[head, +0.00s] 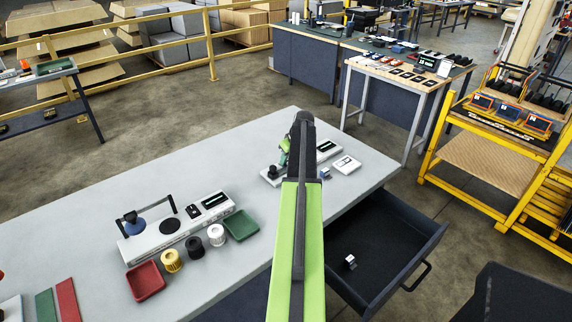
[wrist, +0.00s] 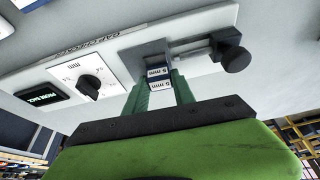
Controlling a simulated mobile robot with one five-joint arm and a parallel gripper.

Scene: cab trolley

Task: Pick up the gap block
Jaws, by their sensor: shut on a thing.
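The gap block (wrist: 159,77) is a small white and blue block with "5 mm" markings, seen in the wrist view. My gripper (wrist: 160,92) has its green fingers on either side of the block and is shut on it. The block is at the grey jaw of a white gauge fixture (wrist: 115,62); I cannot tell whether it touches the fixture. In the head view the fixture (head: 269,182) stands on the grey table, partly behind my arm.
The fixture has a dial (wrist: 92,88) and a black screw knob (wrist: 235,59). A small blue thing (head: 325,173) and a white card device (head: 346,165) lie nearby. An open drawer (head: 385,263) holds a small white block (head: 349,262). Trays and spools stand on the table's left.

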